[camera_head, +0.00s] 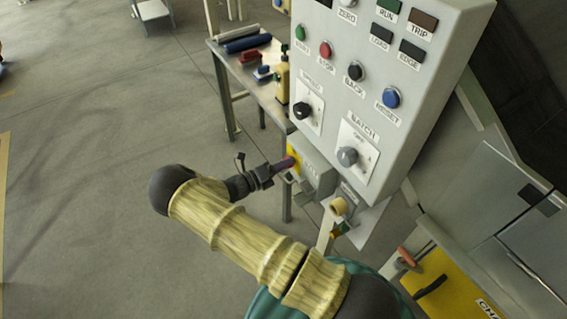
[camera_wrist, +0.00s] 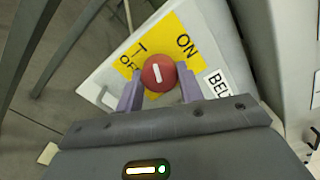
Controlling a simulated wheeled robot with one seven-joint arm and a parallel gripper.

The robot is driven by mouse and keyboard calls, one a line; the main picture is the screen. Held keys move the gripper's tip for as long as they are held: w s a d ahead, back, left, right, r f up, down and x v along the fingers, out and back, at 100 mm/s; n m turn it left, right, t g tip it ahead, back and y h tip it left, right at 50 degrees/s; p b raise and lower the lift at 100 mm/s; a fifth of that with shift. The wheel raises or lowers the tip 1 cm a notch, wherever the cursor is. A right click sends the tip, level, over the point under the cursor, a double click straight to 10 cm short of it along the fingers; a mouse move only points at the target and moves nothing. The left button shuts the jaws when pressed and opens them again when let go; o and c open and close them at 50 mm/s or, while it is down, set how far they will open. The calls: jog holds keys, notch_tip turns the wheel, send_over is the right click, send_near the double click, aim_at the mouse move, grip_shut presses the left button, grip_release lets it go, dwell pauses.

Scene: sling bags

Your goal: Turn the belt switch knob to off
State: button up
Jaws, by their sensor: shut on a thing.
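The belt switch is a grey box (camera_head: 316,172) mounted below the large control panel. Its red round knob (camera_wrist: 158,72) with a white bar sits on a yellow plate (camera_wrist: 187,42) marked ON at the upper right and OFF at the left. The white bar stands nearly upright in the wrist view, leaning slightly. A BELT label (camera_wrist: 217,84) is partly cut off by my gripper. My gripper (camera_wrist: 159,88) has its two purple fingers on either side of the knob, shut on it. In the head view my gripper (camera_head: 286,164) reaches the box's left face and hides the knob.
The control panel (camera_head: 365,90) with several buttons and the SPEED and BATCH knobs rises just above the switch. A side table (camera_head: 245,75) with bottles and small items stands behind. A yellow case (camera_head: 450,290) is at lower right. Open floor lies left.

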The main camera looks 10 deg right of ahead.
jog(key=n, duration=0.5)
jog(key=shift+p, duration=0.3)
jog(key=o, duration=1)
jog(key=b+v, duration=0.4)
jog(key=v, duration=1.3)
jog(key=shift+a, duration=0.25)
jog(key=shift+r, duration=0.1)
